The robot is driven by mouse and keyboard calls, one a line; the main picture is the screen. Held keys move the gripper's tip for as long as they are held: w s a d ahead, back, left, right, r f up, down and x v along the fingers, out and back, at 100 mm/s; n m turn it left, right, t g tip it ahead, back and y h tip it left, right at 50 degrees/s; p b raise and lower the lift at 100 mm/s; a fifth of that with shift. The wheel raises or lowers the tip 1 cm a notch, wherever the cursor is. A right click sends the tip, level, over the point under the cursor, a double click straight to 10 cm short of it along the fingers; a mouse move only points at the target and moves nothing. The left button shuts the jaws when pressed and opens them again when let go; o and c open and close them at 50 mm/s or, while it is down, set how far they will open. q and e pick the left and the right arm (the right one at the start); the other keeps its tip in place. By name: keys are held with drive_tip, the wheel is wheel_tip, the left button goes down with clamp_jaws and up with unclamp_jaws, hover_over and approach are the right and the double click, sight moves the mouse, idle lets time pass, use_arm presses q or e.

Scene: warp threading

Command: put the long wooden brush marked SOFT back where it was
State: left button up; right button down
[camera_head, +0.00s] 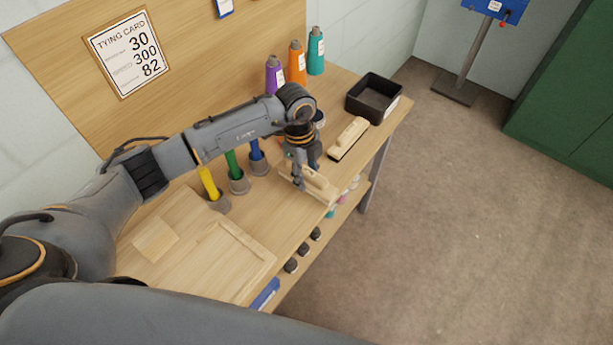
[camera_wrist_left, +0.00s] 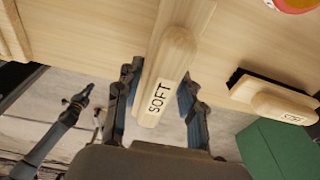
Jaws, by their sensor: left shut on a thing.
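The long wooden brush marked SOFT (camera_wrist_left: 174,58) is between the fingers of my left gripper (camera_wrist_left: 155,98), which is shut on its handle. In the head view, the brush (camera_head: 321,187) is at the bench's front edge, below my left gripper (camera_head: 298,180). Whether it touches the bench top is unclear. A second wooden brush with dark bristles (camera_head: 349,138) lies further back on the bench (camera_head: 262,222); it also shows in the wrist view (camera_wrist_left: 283,105), its marking too small to read. What seems to be my right arm shows small at the wrist view's lower left; its jaws are unclear.
A black bin (camera_head: 372,98) stands at the bench's far end. Purple (camera_head: 275,76), orange (camera_head: 297,63) and teal (camera_head: 316,52) cones stand along the back. Yellow (camera_head: 209,184), green (camera_head: 233,165) and blue (camera_head: 257,151) items in grey holders stand near my left arm. A wooden board (camera_head: 215,262) lies in front.

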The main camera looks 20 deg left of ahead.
use_arm(q)
drive_tip(key=shift+f, duration=0.85)
drive_tip(key=shift+f, duration=0.2)
drive_tip(key=o, duration=1.3)
